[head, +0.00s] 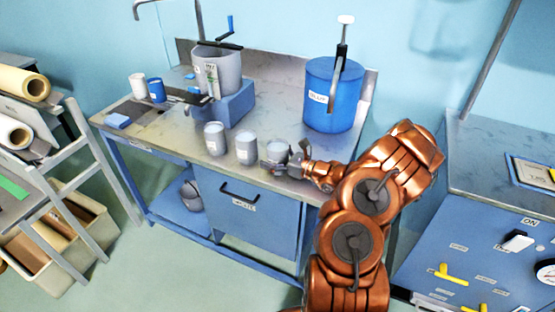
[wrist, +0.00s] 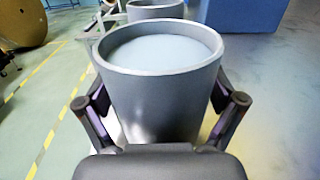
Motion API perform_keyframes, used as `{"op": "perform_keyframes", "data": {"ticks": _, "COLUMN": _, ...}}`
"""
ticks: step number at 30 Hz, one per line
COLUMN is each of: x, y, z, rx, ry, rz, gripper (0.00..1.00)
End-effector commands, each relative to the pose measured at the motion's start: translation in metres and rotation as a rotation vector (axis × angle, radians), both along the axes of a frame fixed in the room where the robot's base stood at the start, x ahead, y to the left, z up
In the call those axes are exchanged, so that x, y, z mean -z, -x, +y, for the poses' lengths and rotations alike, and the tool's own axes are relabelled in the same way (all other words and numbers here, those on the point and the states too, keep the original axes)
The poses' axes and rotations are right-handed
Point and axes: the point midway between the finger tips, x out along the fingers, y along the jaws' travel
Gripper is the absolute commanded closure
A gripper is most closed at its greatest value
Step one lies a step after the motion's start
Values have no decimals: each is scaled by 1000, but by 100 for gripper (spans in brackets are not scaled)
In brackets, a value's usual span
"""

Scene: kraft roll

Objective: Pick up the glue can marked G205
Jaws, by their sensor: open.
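Three grey cans stand in a row on the bench: a left can (head: 215,138), a middle can (head: 246,147) and a right can (head: 278,151). Small pale labels show on the left and middle cans, but I cannot read which is G205. My gripper (head: 277,163) is at the right can, low on its side. In the wrist view my gripper (wrist: 160,100) is open, with one finger on each side of a grey can (wrist: 155,85) with pale contents. This can is upright; no label shows on it. Whether the fingers touch it is unclear.
The bench (head: 180,137) also bears a blue tub (head: 331,98), a grey pot (head: 218,70) on a blue block, and small white (head: 138,86) and blue (head: 156,90) cans. A blue control cabinet (head: 480,225) stands at right, a roll rack (head: 50,165) at left.

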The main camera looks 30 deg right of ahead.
Motion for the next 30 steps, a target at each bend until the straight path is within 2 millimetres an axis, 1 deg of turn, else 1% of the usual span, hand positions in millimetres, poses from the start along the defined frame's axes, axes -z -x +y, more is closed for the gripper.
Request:
{"op": "perform_keyframes", "data": {"ticks": 3, "x": 0, "y": 0, "z": 0, "rx": 1, "ry": 0, "rz": 0, "gripper": 7}}
{"op": "perform_keyframes", "data": {"ticks": 26, "x": 0, "y": 0, "z": 0, "rx": 1, "ry": 0, "rz": 0, "gripper": 86}}
{"op": "perform_keyframes", "data": {"ticks": 30, "x": 0, "y": 0, "z": 0, "rx": 1, "ry": 0, "rz": 0, "gripper": 86}}
